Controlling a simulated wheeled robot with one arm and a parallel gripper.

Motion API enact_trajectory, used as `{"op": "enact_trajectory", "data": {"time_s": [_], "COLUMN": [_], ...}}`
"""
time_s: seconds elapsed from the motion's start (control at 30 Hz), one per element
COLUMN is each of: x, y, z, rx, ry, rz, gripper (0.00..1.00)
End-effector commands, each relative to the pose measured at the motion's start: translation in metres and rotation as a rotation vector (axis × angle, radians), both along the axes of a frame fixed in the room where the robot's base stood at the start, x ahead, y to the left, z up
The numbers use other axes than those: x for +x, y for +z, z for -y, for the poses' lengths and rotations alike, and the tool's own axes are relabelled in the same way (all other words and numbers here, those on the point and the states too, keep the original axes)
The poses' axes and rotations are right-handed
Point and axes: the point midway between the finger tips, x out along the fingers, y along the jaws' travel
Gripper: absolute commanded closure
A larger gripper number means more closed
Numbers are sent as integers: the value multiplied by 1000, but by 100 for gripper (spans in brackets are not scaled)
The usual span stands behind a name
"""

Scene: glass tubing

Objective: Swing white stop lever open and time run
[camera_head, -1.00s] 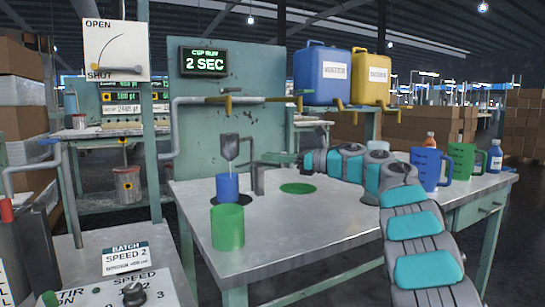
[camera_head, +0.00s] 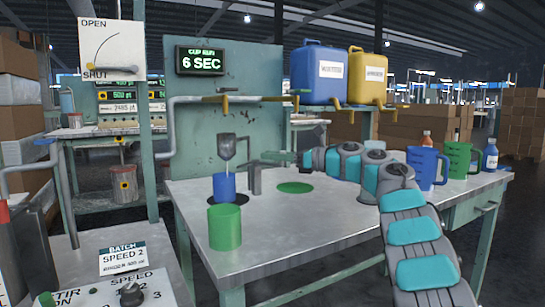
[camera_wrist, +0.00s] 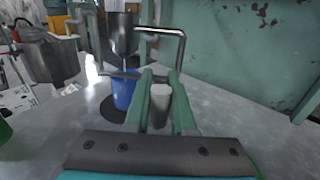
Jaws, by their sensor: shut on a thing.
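A metal funnel cup (camera_head: 227,146) hangs on a stand, its narrow tip reaching down toward a blue cup (camera_head: 224,187) on a dark round spot. The funnel (camera_wrist: 122,38) and blue cup (camera_wrist: 123,92) also show in the wrist view. My gripper (camera_head: 264,161) is beside the stand. In the wrist view its green fingers are shut on a pale, rounded lever (camera_wrist: 158,102), the white stop lever, just right of the cup. The lever is hidden in the head view. The timer display (camera_head: 201,60) reads CUP RUN, 6 SEC.
A green cup (camera_head: 225,227) stands at the table's front left. A green round spot (camera_head: 295,188) lies bare mid-table. Blue (camera_head: 424,167) and green jugs (camera_head: 458,156) stand at right. An OPEN/SHUT board (camera_head: 106,52) has a yellow marker by SHUT. Pipes with yellow taps run behind.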

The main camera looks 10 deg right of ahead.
Motion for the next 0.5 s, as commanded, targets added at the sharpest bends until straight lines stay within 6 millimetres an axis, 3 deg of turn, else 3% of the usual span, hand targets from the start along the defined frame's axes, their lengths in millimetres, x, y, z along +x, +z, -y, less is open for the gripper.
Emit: {"op": "enact_trajectory", "data": {"time_s": [0.37,0.4,0.5], "x": [0,0,0], "y": [0,0,0], "z": [1,1,0], "rx": [0,0,-1], "ry": [-2,-1,-1], "rz": [1,1,1], "gripper": [100,74,62]}}
